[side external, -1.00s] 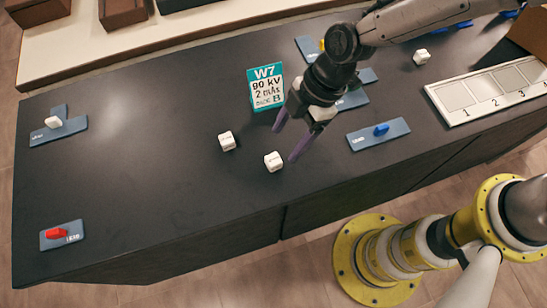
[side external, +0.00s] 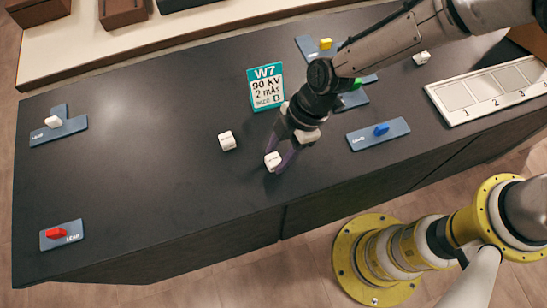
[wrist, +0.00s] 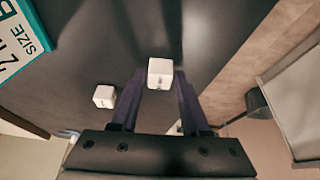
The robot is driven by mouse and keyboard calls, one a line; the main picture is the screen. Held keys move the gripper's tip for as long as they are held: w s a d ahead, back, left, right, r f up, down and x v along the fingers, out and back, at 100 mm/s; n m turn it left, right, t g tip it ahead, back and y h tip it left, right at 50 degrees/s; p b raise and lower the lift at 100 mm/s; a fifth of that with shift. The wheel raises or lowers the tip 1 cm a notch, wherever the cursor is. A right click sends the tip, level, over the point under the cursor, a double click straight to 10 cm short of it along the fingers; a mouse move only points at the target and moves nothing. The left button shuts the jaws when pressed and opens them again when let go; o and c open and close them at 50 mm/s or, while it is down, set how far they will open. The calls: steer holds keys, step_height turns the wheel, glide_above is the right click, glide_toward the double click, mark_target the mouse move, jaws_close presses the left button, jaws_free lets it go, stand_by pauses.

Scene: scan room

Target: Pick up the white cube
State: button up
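A white cube (side external: 273,160) with small dark marks sits on the dark table near its front edge. My gripper (side external: 276,158) is down at this cube with its purple fingers on either side of it. In the wrist view the same cube (wrist: 160,73) lies between the fingertips, with a narrow gap to each finger, so the gripper (wrist: 160,80) is open. A second white cube (side external: 227,141) stands to the left; it also shows in the wrist view (wrist: 104,96). A third white cube (side external: 421,58) is at the far right back.
Blue-grey plates carry a blue piece (side external: 381,129), a red piece (side external: 56,233), a white piece (side external: 53,122) and others. A numbered tray (side external: 447,120) lies right. The table's left middle is clear.

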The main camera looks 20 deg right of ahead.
mark_target(270, 160)
jaws_close()
steer(key=shift+r, duration=0.1)
steer(key=shift+r, duration=0.45)
step_height(270, 160, up, 2)
steer(key=shift+r, duration=0.1)
steer(key=s+d+r, duration=0.8)
steer(key=d+r, duration=0.1)
steer(key=d, duration=0.2)
steer(key=shift+r, duration=0.4)
